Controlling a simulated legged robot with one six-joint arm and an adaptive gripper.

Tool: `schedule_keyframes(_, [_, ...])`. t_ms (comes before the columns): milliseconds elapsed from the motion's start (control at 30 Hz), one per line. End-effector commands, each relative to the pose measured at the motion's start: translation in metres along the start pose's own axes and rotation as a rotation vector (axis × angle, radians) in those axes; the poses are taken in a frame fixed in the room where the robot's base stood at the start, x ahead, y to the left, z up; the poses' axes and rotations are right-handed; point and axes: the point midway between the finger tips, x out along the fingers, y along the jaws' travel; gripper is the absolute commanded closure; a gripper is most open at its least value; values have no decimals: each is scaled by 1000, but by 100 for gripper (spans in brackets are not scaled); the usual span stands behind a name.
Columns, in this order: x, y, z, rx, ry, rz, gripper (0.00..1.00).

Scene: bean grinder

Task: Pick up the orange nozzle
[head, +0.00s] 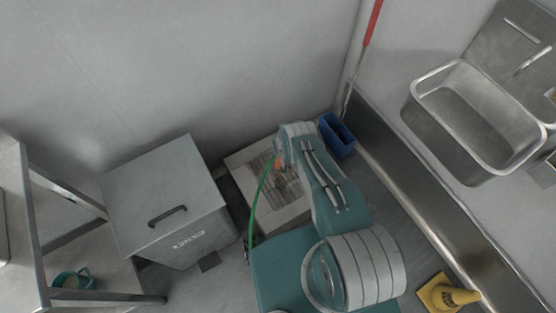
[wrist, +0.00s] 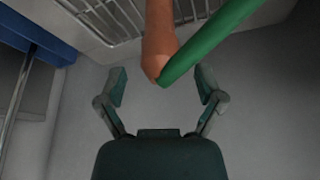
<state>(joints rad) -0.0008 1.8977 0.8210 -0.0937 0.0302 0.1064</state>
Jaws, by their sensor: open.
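The orange nozzle (wrist: 157,42) comes down from the top middle of the wrist view, its lower end between and just beyond my open fingertips. A green hose (wrist: 205,45) meets that end and runs to the upper right. My gripper (wrist: 160,80) is open and empty; no finger appears to touch the nozzle. In the head view, a small part of the orange nozzle (head: 279,161) shows beside my arm, and the green hose (head: 256,200) hangs to its lower left. My arm hides much of the gripper area there.
A grated floor basin (head: 236,164) lies under my arm, with a blue bin (head: 337,136) at its right. A grey lidded box (head: 165,200) stands to the left. A steel sink (head: 475,120) and a yellow cone (head: 455,297) are at the right.

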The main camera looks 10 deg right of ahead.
Motion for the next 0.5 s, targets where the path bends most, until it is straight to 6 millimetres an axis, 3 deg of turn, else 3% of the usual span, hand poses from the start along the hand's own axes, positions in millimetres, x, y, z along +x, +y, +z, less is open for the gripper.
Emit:
schedule_keyframes(233, [16,0,0,0,1,2,14])
schedule_keyframes(500, [20,0,0,1,0,2,14])
